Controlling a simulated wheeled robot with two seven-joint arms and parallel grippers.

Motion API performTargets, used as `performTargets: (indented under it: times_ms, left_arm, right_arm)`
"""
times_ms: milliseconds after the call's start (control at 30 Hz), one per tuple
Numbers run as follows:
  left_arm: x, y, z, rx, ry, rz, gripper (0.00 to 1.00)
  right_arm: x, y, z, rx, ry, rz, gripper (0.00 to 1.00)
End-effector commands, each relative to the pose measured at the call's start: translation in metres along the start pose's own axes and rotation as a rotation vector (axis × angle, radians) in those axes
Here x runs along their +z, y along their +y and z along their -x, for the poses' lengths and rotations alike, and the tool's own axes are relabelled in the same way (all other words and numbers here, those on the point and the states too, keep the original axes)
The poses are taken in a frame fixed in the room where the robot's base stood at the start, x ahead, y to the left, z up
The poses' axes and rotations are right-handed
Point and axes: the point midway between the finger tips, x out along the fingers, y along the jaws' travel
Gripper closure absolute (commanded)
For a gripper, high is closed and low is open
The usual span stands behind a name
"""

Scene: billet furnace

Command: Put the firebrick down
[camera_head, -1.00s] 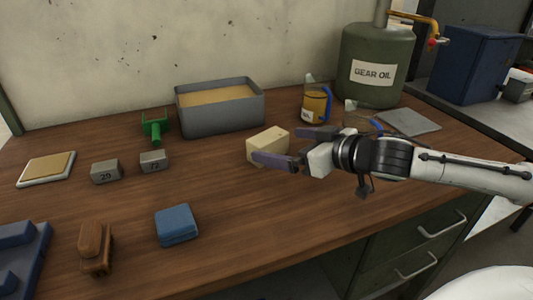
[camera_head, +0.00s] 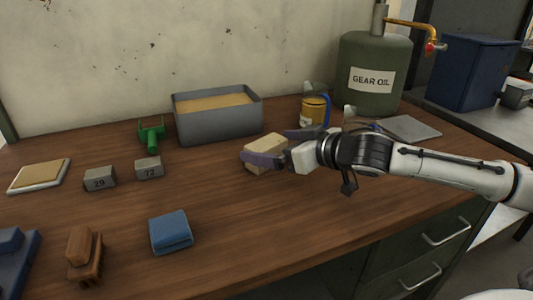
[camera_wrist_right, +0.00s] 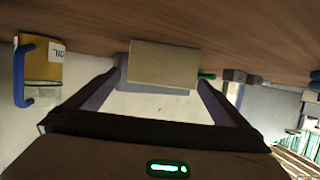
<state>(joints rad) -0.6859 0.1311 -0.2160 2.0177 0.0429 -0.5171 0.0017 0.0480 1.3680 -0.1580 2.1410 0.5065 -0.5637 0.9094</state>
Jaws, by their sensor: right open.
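The firebrick (camera_head: 266,141) is a cream block on the wooden bench, right of centre and in front of the grey box. My right gripper (camera_head: 267,146) is open, with its purple-grey fingers on either side of the brick; the near finger hides part of its front. The right wrist view shows the brick (camera_wrist_right: 163,65) between the spread fingers (camera_wrist_right: 162,80). Whether its underside fully touches the bench is hard to tell. My left gripper is out of view.
A grey box (camera_head: 218,123) of sand-coloured fill stands behind the brick. Number blocks (camera_head: 99,180) and a blue block (camera_head: 171,231) lie left.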

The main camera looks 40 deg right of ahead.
Motion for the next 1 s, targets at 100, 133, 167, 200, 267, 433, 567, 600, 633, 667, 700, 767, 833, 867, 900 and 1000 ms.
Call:
performTargets:
  times_ms: [100, 133, 167, 200, 267, 433, 567, 600, 633, 667, 700, 767, 833, 867, 900, 1000]
  left_arm:
    - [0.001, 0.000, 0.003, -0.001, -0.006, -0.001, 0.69]
    - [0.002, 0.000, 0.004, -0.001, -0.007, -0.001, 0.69]
    - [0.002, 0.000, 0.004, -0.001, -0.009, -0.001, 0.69]
    - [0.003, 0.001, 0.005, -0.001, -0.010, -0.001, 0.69]
    - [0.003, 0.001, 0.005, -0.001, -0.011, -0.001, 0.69]
    - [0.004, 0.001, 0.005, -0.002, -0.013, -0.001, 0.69]
    - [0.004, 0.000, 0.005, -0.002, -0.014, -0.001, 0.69]
    - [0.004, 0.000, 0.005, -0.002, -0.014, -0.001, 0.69]
    - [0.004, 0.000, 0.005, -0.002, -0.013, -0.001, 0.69]
    - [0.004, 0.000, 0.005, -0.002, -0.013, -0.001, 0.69]
    - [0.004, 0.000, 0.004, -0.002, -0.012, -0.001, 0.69]
    - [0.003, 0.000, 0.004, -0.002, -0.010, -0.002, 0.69]
    - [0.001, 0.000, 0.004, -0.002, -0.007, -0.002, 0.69]
    - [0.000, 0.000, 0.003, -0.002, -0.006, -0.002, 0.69]
    - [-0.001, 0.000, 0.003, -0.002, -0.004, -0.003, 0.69]
    - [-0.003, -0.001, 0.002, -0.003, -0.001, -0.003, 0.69]
  right_arm:
    - [-0.003, 0.000, -0.009, -0.001, 0.004, -0.005, 0.00]
    - [-0.003, 0.001, -0.012, 0.000, 0.004, -0.006, 0.00]
    - [-0.003, 0.000, -0.014, -0.001, 0.004, -0.005, 0.00]
    - [-0.003, 0.000, -0.017, -0.001, 0.003, -0.004, 0.00]
    - [-0.002, 0.000, -0.021, -0.002, 0.003, -0.002, 0.00]
    - [-0.001, -0.001, -0.025, -0.003, -0.001, 0.001, 0.00]
    - [0.000, -0.001, -0.025, -0.003, -0.001, 0.002, 0.00]
    - [0.000, -0.001, -0.025, -0.003, -0.001, 0.002, 0.00]
    - [0.000, -0.001, -0.025, -0.003, -0.001, 0.001, 0.03]
    - [0.000, -0.001, -0.025, -0.003, -0.001, 0.001, 0.08]
    - [0.000, -0.001, -0.025, -0.003, -0.001, 0.001, 0.15]
    - [0.000, -0.001, -0.025, -0.003, -0.001, 0.001, 0.25]
    - [0.000, -0.001, -0.025, -0.003, -0.001, 0.001, 0.37]
    - [0.000, -0.001, -0.025, -0.003, -0.001, 0.001, 0.42]
    - [0.000, -0.001, -0.025, -0.003, -0.001, 0.001, 0.49]
    - [-0.002, -0.001, -0.025, -0.003, 0.003, 0.002, 0.58]
